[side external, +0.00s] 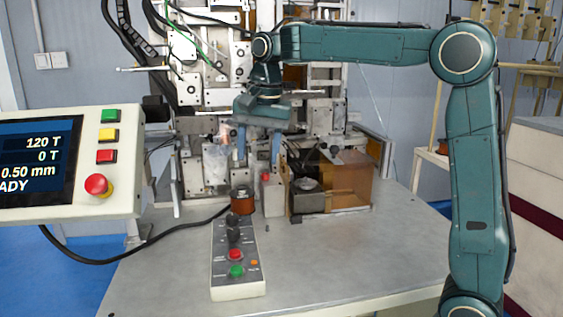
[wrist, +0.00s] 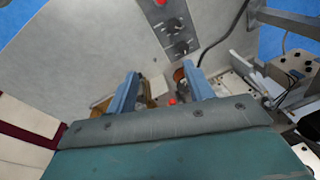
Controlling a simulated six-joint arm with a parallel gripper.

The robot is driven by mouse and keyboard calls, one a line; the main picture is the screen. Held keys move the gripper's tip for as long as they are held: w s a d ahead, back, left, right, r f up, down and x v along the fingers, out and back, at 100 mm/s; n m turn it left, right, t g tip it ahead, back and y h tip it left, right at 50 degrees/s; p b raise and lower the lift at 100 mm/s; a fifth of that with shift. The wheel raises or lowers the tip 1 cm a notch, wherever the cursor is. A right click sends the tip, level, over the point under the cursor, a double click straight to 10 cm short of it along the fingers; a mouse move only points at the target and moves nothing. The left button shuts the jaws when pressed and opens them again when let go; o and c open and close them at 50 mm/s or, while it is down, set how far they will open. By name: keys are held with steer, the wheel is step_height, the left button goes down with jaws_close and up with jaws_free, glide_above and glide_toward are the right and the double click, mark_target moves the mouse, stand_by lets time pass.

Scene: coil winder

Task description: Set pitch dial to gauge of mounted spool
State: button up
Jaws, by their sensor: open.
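The pitch dial appears to be one of two black knobs (side external: 233,229) at the far end of the grey control box (side external: 238,286); I cannot tell which or read its setting. The box also shows at the top of the wrist view (wrist: 170,25). A copper-coloured spool (side external: 242,203) stands just behind the box; its gauge marking is not readable, and whether it is mounted cannot be told. My gripper (side external: 259,158) is open and empty, fingers down, above and behind the spool, apart from the knobs. Its two blue fingers show in the wrist view (wrist: 160,75).
A display panel (side external: 40,160) at left reads 120 T, 0 T and 0.50 mm. A white block with a red top (side external: 270,195) stands beside the spool. An amber box (side external: 348,182) is to the right. The winder frame rises behind. The table's front right (side external: 350,250) is clear.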

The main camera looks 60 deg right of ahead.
mark_target(232, 215)
steer(key=w+d+f+m+g, duration=0.1)
steer(key=w+f+m, duration=0.4)
steer(key=w, duration=0.6)
steer(key=shift+w+d+f+m+g, duration=0.15)
steer(key=shift+d+f+m+g, duration=0.25)
steer(key=shift+d+m, duration=0.15)
steer(key=shift+f, duration=0.1)
steer(key=shift+f, duration=6.8)
steer(key=shift+c, duration=0.4)
steer(key=c, duration=0.9)
